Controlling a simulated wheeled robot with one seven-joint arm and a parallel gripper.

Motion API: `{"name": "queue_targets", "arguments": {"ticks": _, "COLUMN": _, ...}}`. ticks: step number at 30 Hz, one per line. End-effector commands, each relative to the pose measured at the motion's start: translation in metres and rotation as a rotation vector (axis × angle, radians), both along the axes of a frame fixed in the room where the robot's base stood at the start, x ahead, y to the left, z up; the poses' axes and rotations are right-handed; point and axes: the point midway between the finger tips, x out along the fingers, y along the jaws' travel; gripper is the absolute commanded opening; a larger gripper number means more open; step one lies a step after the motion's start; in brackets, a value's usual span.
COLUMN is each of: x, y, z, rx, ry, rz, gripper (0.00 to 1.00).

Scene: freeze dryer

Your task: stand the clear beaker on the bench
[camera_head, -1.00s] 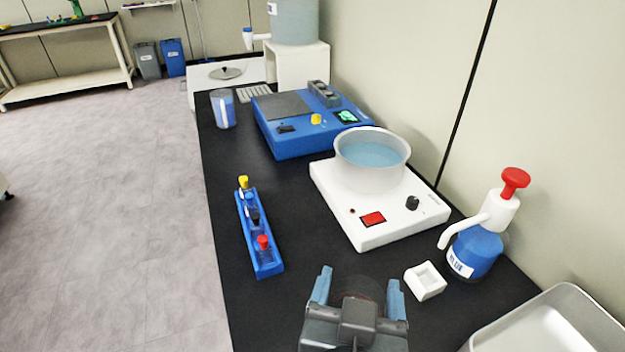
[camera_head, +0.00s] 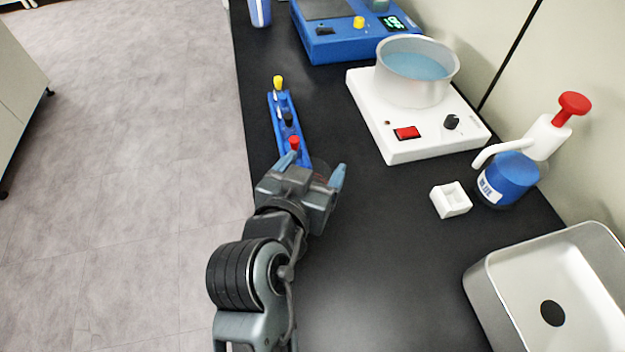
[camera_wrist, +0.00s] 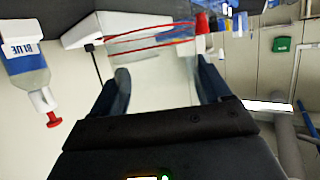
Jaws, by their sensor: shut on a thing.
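My gripper (camera_head: 312,168) is over the black bench (camera_head: 385,250), close to the near end of the blue tube rack. In the wrist view its two fingers (camera_wrist: 162,82) are shut on a clear beaker (camera_wrist: 160,62), which shows as a see-through wall with thin red lines. In the head view the beaker is mostly hidden by the gripper and hard to make out. I cannot tell its exact tilt or how far its base is from the bench top.
A white hot plate (camera_head: 440,145) bears a water pot (camera_head: 412,95). A white holder (camera_head: 451,200), a blue wash bottle (camera_head: 512,180) and a metal sink (camera_head: 490,290) line the right. The near-middle bench is clear.

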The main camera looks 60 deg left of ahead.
Motion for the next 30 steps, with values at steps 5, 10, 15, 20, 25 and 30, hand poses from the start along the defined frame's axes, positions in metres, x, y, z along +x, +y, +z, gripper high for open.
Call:
{"name": "queue_targets", "arguments": {"ticks": 5, "x": -0.001, "y": 0.0, "z": -0.017, "rx": -0.003, "ry": 0.001, "rz": 0.0, "gripper": 0.34}}
{"name": "queue_targets", "arguments": {"ticks": 10, "x": -0.001, "y": 0.0, "z": -0.038, "rx": -0.001, "ry": 0.0, "rz": 0.001, "gripper": 0.34}}
{"name": "queue_targets", "arguments": {"ticks": 15, "x": 0.0, "y": 0.0, "z": -0.039, "rx": 0.001, "ry": -0.001, "rz": 0.0, "gripper": 0.34}}
{"name": "queue_targets", "arguments": {"ticks": 20, "x": 0.0, "y": 0.0, "z": -0.042, "rx": 0.001, "ry": -0.001, "rz": 0.0, "gripper": 0.34}}
{"name": "queue_targets", "arguments": {"ticks": 25, "x": 0.0, "y": 0.0, "z": -0.042, "rx": 0.0, "ry": 0.0, "rz": 0.0, "gripper": 0.87}}
{"name": "queue_targets", "arguments": {"ticks": 30, "x": 0.0, "y": 0.0, "z": -0.042, "rx": 0.0, "ry": 0.0, "rz": 0.0, "gripper": 1.0}}
